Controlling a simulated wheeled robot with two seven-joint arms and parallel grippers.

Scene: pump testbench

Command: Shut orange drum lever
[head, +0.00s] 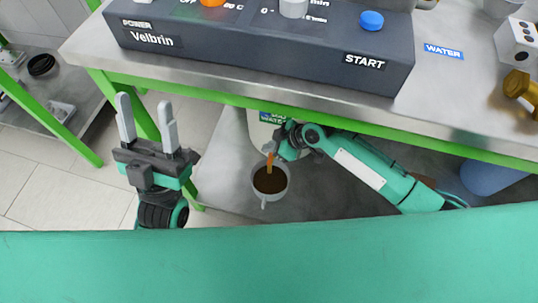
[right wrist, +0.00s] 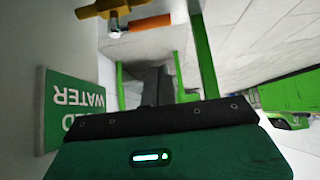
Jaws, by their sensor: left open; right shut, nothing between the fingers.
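The orange drum lever (head: 270,161) shows in the head view between my right gripper and a grey cup of brown liquid (head: 270,181). In the right wrist view the orange lever (right wrist: 150,22) sticks out to the right beside a brass tap (right wrist: 100,8). The pale drum (head: 258,132) under the bench carries a green water label, which also fills the left of the right wrist view (right wrist: 72,112). My right gripper (head: 274,151) is shut and empty close to the lever; I cannot tell whether they touch. My left gripper (head: 147,118) is open, empty and far left of the lever.
The metal bench with a green edge rail (head: 210,98) runs above the drum. A dark control box (head: 260,50) stands on it. A blue container (head: 490,177) is under the bench at the right. Open tiled floor lies at the left.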

